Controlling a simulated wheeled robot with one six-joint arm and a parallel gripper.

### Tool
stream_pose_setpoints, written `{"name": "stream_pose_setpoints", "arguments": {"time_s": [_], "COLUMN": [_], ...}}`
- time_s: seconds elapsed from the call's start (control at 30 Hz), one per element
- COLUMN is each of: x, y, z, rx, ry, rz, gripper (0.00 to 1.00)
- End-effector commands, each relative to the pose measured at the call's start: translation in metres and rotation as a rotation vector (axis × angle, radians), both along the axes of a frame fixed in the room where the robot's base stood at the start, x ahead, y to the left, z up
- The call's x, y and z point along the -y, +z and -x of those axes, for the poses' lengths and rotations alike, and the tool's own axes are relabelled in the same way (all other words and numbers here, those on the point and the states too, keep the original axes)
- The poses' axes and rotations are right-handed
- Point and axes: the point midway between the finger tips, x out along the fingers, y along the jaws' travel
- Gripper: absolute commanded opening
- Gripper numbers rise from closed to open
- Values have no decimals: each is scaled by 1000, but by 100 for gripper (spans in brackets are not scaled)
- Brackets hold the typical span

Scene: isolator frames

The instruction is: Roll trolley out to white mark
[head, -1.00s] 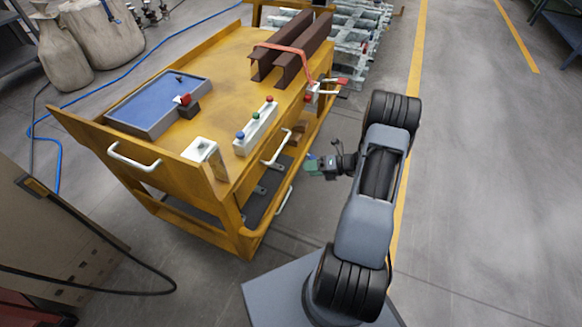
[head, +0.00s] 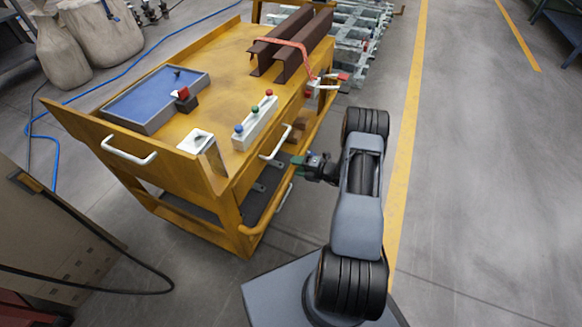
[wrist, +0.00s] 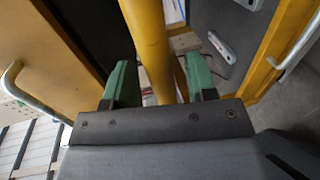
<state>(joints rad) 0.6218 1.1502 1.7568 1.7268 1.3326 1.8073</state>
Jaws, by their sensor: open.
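The yellow trolley (head: 232,58) stands left of my arm, with a white handle (head: 128,150) on its near end. White handles also show on its right side, an upper one (head: 276,144) and a lower one (head: 284,198). My gripper (head: 297,161) is at the trolley's right side, close to the upper side handle. In the wrist view the green fingers of my gripper (wrist: 162,84) are apart. A yellow post of the trolley (wrist: 148,45) shows in the gap between them; whether it lies between the fingertips or beyond them I cannot tell. No white floor mark is visible.
The trolley carries dark steel beams (head: 291,45) under a red strap, a blue tray (head: 160,92) and a button box (head: 256,122). Grey metal racks (head: 365,38) stand behind it. A blue hose (head: 58,185) lies left. Floor right of the yellow line (head: 408,130) is clear.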

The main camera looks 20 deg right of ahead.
Motion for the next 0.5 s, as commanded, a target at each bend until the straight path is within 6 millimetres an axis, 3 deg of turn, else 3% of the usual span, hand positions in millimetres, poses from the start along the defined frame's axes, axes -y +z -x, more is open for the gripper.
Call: {"name": "stream_pose_setpoints", "arguments": {"time_s": [0.2,0.5], "x": [-15,-20], "y": [-5,-6], "z": [-16,-22], "rx": [0,-1], "ry": [1,1], "rz": [1,1], "gripper": [52,52]}}
